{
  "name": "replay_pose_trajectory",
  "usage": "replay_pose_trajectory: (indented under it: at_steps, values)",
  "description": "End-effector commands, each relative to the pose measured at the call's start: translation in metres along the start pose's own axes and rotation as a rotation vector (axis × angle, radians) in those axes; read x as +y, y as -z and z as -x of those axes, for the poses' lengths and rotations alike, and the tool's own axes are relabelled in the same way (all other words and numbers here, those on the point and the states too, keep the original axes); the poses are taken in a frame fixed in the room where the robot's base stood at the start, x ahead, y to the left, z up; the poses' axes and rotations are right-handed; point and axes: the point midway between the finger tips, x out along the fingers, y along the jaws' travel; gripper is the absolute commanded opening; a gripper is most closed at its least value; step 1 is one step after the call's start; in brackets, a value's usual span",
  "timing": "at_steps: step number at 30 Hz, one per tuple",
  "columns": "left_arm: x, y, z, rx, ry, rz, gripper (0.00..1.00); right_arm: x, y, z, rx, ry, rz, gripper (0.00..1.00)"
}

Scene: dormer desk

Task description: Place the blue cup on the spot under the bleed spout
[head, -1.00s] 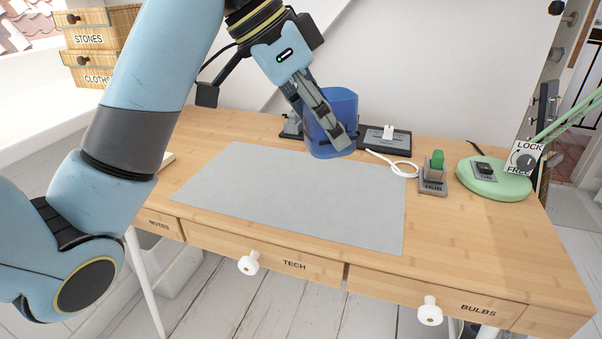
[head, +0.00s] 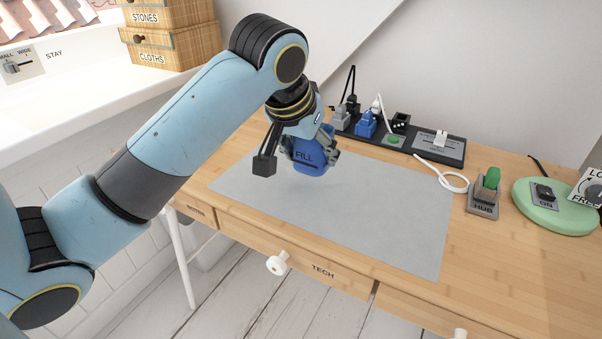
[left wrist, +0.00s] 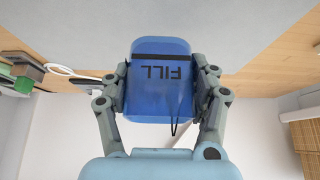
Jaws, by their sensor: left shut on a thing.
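The blue cup (head: 309,157), marked FILL with a dark line, is held in my left gripper (head: 310,148) above the grey mat (head: 380,221) on the desk. The left wrist view shows the cup (left wrist: 160,88) between both fingers of the left gripper (left wrist: 162,90), with its lettering upside down in that picture. The gripper is shut on the cup's sides. In the head view the arm and wrist hide part of the cup. The bleed spout and the spot under it are not visible. My right gripper is not in view.
A power strip (head: 424,142) with plugs stands along the desk's back. A hub (head: 483,205) with a green stick and a green lamp base (head: 555,219) stand at the right. A white cable loop (head: 453,182) lies between. The mat's right part is clear.

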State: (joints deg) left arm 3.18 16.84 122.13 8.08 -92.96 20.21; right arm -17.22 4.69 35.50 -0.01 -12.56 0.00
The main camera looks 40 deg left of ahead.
Motion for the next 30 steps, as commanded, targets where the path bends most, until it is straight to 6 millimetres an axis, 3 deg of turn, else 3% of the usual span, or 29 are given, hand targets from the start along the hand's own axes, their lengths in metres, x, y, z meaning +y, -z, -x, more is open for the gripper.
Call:
replay_pose_trajectory:
  at_steps: [1, 6, 11, 17, 28, 29, 30]
  values:
    - [-0.012, -0.002, -0.008, -0.002, 0.008, -0.004, 0.28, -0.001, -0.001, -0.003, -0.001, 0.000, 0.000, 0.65]
    - [-0.030, -0.001, -0.021, -0.001, 0.001, -0.001, 0.28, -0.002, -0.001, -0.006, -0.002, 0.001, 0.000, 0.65]
    - [-0.032, -0.006, -0.030, -0.002, -0.002, 0.002, 0.28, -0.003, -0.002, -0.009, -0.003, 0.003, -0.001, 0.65]
    - [-0.031, -0.021, -0.057, -0.002, -0.003, 0.001, 0.28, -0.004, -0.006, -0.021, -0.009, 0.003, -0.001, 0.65]
    - [-0.031, -0.022, -0.059, -0.001, -0.002, 0.001, 0.28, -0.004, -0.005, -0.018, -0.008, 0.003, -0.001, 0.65]
    - [-0.031, -0.022, -0.059, 0.000, -0.002, 0.001, 0.63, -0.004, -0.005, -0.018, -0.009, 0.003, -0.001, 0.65]
    - [-0.031, -0.022, -0.059, 0.000, -0.002, 0.000, 0.69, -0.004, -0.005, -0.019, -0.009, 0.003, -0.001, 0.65]
